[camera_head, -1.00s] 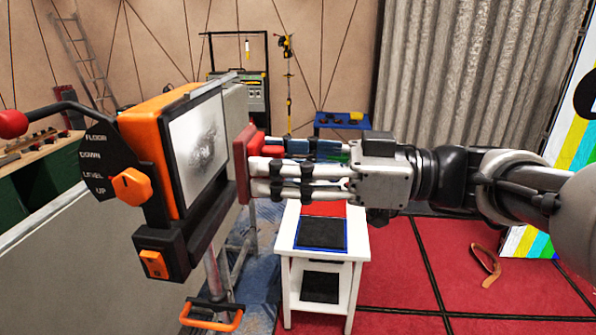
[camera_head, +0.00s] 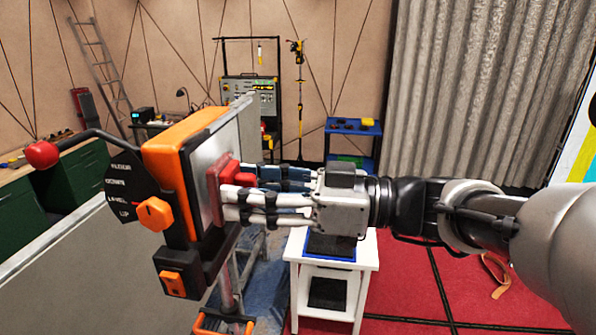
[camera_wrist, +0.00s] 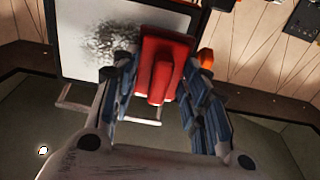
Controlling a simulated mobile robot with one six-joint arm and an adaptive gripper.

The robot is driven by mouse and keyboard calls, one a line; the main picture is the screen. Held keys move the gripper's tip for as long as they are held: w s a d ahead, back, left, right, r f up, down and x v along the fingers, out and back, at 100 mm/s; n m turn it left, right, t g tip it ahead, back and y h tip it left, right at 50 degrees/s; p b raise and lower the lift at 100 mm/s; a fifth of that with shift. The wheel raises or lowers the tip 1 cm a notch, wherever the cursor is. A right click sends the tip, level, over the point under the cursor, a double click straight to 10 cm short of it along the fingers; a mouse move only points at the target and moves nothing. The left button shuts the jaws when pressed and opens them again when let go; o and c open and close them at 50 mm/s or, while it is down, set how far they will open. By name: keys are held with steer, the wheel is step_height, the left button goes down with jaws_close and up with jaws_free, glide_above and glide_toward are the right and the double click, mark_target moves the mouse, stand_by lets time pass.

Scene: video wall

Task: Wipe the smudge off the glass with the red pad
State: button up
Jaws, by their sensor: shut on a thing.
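My gripper (camera_head: 240,190) is shut on the red pad (camera_head: 216,190), which it holds upright by its raised grip. In the head view the pad's flat face is up against the glass (camera_head: 204,158) of the orange and black screen unit; whether it touches is hard to tell. In the wrist view the pad (camera_wrist: 166,62) lies between the fingertips, over the right part of the glass (camera_wrist: 80,60). The grey speckled smudge (camera_wrist: 110,42) shows just left of the pad there, and part of it may be behind the pad. In the head view the smudge is hidden.
The unit carries an orange knob (camera_head: 155,214), an orange switch (camera_head: 173,283) and a lever with a red ball (camera_head: 42,154). A white side table (camera_head: 295,252) stands below my gripper. A blue shelf (camera_head: 353,128) is farther back.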

steer(key=shift+w+a+b, duration=0.1)
steer(key=shift+a+b, duration=0.6)
steer(key=shift+a, duration=0.3)
steer(key=shift+w, duration=0.1)
stand_by(0.3)
steer(key=shift+w+d+f+b, duration=0.15)
steer(key=shift+w+b, duration=0.65)
steer(key=shift+w, duration=0.3)
steer(key=shift+w+d+b, duration=0.15)
steer(key=shift+w+b, duration=0.45)
steer(key=shift+w, duration=1.65)
steer(key=shift+w+d+b, duration=0.15)
steer(key=shift+w+b, duration=0.4)
steer(key=shift+w, duration=1.65)
steer(key=shift+b, duration=0.7)
steer(key=shift+s, duration=0.2)
